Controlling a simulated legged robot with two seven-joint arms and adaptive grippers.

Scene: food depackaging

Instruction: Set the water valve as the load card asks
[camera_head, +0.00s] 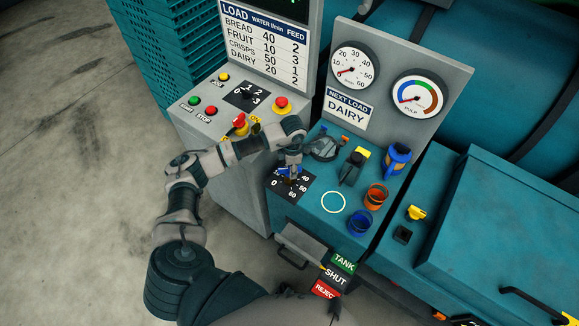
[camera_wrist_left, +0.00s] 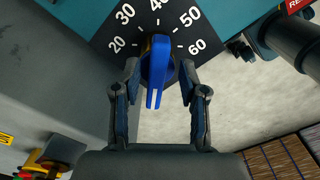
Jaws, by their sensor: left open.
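The load card (camera_head: 262,45) lists dairy with water 20 and feed 2. A "next load" sign (camera_head: 346,110) reads dairy. The water valve has a blue knob (camera_wrist_left: 157,70) on a black dial plate (camera_wrist_left: 122,30), with 20 to 60 legible in the left wrist view. My left gripper (camera_wrist_left: 159,72) is open, with one finger on each side of the knob; contact is unclear. In the head view my left gripper (camera_head: 290,171) partly covers the plate. My right gripper is not seen.
The litres/min gauge (camera_head: 353,65) needle sits at the low end. A second gauge (camera_head: 419,94) is beside it. A lever with tank, shut and reject labels (camera_head: 336,276) is in front.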

